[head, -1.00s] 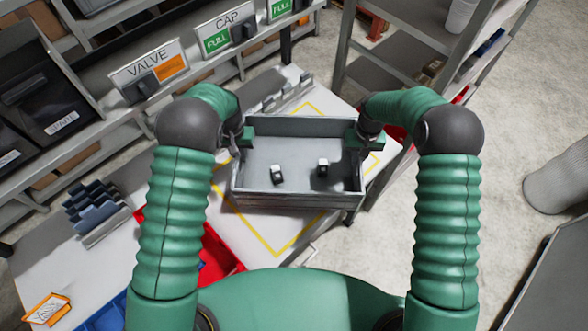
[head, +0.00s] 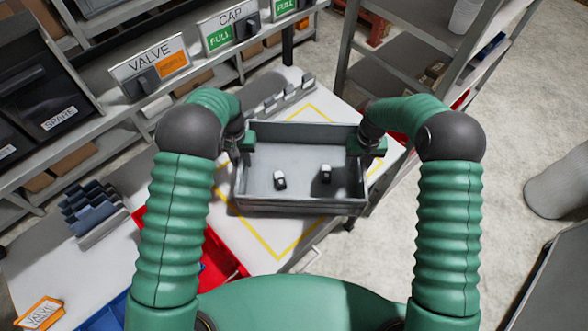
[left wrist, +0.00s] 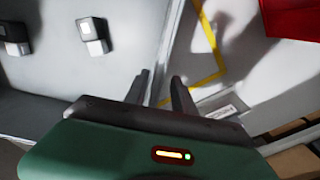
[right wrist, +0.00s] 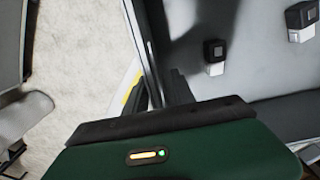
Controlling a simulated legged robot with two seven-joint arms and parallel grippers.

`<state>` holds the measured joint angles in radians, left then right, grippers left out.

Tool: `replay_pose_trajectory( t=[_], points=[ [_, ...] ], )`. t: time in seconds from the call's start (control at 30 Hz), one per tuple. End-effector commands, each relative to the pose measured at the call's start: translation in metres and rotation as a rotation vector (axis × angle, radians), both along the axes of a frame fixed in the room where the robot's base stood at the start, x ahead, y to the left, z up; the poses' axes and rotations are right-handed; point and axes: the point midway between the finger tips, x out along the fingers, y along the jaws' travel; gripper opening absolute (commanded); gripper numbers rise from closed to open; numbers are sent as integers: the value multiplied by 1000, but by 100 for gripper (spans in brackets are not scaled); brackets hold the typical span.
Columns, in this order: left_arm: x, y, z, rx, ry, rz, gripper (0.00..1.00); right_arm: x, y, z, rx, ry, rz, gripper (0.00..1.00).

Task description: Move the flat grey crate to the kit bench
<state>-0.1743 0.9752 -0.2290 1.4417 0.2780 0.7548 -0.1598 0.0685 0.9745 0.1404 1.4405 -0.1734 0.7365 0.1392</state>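The flat grey crate (head: 300,207) is in the middle of the head view, roughly level, with two small black-and-white parts (head: 280,180) (head: 325,174) inside. My left gripper (head: 246,142) is shut on its left wall, and my right gripper (head: 366,145) is shut on its right wall. In the left wrist view the fingers (left wrist: 160,88) straddle the wall; in the right wrist view the fingers (right wrist: 160,88) do too. The crate overlaps a white bench (head: 262,225) with a yellow outline, seemingly above it. I cannot tell whether this is the kit bench.
A dispenser rack with a VALVE sign (head: 150,68) and a CAP sign (head: 229,27) stands at the left. A red bin (head: 222,255) and a blue-grey stepped holder (head: 93,208) are on the bench. A shelf unit (head: 400,50) stands behind right. Open floor (head: 520,110) lies to the right.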

Motion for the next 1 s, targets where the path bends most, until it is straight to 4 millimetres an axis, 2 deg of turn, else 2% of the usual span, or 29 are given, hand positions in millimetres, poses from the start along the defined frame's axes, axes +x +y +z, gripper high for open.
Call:
replay_pose_trajectory(
  t=[0.3,0.43,0.57,0.67,1.0],
  points=[
    [2,-1,79,0,-5,-1,31,0,-1,0,1,0,-1,31],
    [2,0,101,-1,-2,0,31,0,0,0,0,0,0,31],
    [1,2,110,0,1,-1,31,1,1,2,-1,-1,0,31],
    [1,2,111,-1,1,-1,31,2,0,15,-1,-4,-1,31],
    [1,0,111,0,1,-1,31,1,-6,97,4,-5,-1,31]
  ],
)
